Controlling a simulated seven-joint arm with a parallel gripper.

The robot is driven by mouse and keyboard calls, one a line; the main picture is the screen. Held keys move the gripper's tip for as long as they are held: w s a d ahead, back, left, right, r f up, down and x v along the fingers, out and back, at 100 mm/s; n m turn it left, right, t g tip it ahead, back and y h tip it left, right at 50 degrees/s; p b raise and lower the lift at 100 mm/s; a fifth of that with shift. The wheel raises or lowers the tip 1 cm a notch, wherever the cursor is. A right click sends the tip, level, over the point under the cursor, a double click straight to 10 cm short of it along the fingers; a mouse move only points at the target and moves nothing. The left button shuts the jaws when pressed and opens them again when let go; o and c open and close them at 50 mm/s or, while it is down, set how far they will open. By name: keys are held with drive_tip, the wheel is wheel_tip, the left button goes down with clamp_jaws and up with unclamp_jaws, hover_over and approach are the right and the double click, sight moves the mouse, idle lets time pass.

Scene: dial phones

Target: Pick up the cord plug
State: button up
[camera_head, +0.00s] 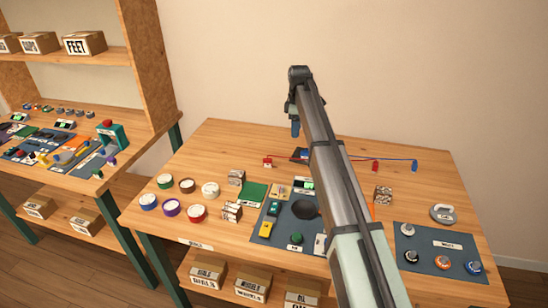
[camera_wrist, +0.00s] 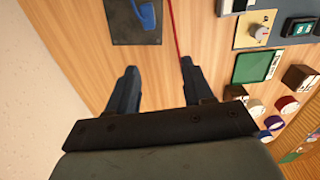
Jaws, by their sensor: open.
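Small plugs on thin cords lie along the back of the table in the head view. A red plug (camera_head: 267,162) is on the left, another red plug (camera_head: 375,167) is to the right of my arm, and a blue plug (camera_head: 414,165) is farther right. I cannot tell which one is meant. In the wrist view a red cord (camera_wrist: 174,30) runs up out of frame, beside a dark plate (camera_wrist: 120,32) bearing a blue piece (camera_wrist: 146,14). My gripper (camera_wrist: 158,68) is open and empty, above the table. It also shows in the head view (camera_head: 295,132), fingers pointing down.
A dark mat with parts (camera_head: 268,232) lies in front, partly hidden by my arm. Several coloured rolls or lids (camera_head: 171,208) sit at left. A second mat (camera_head: 440,262) with knobs and a grey weight (camera_head: 443,213) are at right. The wall stands behind the table.

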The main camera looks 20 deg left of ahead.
drive_tip(key=n, duration=0.1)
hover_over(268, 159)
drive_tip(key=shift+n, duration=0.3)
wheel_tip(268, 159, down, 13)
drive_tip(key=shift+f, duration=0.1)
idle(0.3)
clamp_jaws()
idle(0.3)
drive_tip(key=shift+r, duration=0.25)
